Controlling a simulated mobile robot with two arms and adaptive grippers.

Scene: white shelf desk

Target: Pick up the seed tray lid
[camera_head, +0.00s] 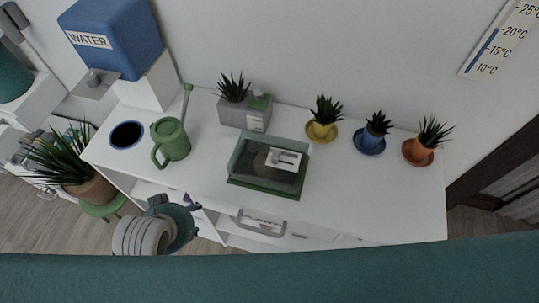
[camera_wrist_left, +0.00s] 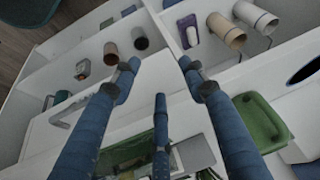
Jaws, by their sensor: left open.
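The seed tray (camera_head: 264,190) is a dark green box in the middle of the white desk in the head view. Its clear lid (camera_head: 250,157) sits on it, with a white vent piece on top. In the left wrist view, a green and clear shape that looks like the tray and lid (camera_wrist_left: 194,152) shows low in the picture, partly hidden by the fingers. My left gripper (camera_head: 172,208) is at the desk's front edge, left of the tray and apart from it. Its blue fingers (camera_wrist_left: 158,68) are spread with nothing between them. My right gripper is not in view.
A green watering can (camera_head: 171,140) stands left of the tray. Behind the tray is a grey planter (camera_head: 243,112). Potted succulents in yellow (camera_head: 321,131), blue (camera_head: 370,140) and orange (camera_head: 420,150) stand to the right. The front-right desktop is clear. Open shelves (camera_wrist_left: 180,60) hold pots.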

